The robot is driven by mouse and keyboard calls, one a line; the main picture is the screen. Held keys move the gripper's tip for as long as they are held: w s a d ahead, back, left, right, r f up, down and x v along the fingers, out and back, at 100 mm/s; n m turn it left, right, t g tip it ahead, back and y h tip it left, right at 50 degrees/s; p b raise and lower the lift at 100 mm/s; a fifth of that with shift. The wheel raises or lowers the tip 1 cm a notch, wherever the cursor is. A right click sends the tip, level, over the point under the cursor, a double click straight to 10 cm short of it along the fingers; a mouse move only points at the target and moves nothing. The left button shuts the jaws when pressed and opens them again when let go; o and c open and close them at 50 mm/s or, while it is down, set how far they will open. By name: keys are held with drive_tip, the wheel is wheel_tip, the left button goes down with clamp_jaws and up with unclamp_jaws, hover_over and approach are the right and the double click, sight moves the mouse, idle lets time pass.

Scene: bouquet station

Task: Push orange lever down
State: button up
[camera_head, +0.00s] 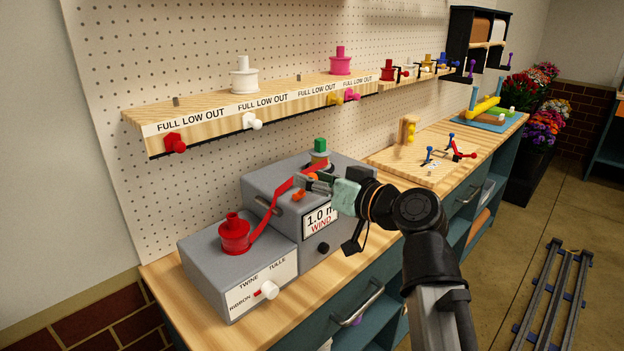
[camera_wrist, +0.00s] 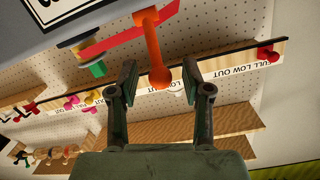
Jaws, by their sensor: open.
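The orange lever (camera_wrist: 153,48) is in the wrist view, at the top centre, with its rounded end between and just beyond my open fingers. In the head view the orange lever (camera_head: 299,195) shows small on the grey winding machine (camera_head: 262,187), beside my gripper. My gripper (camera_head: 306,183) is at the machine's upper front, above the "1.0 m WIND" panel (camera_head: 320,220). In the wrist view my gripper (camera_wrist: 165,88) has its two fingers spread on either side of the lever, holding nothing. Whether a finger touches the lever cannot be told.
A red spool (camera_head: 235,234) stands on the lower grey box, and a red ribbon (camera_head: 270,208) runs from it to the winder. A green-topped post (camera_head: 320,146) stands behind my gripper. A shelf with spools (camera_head: 243,75) is on the pegboard above. The wooden worktop (camera_head: 345,275) is clear in front.

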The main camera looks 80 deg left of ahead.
drive_tip(key=v, duration=1.1)
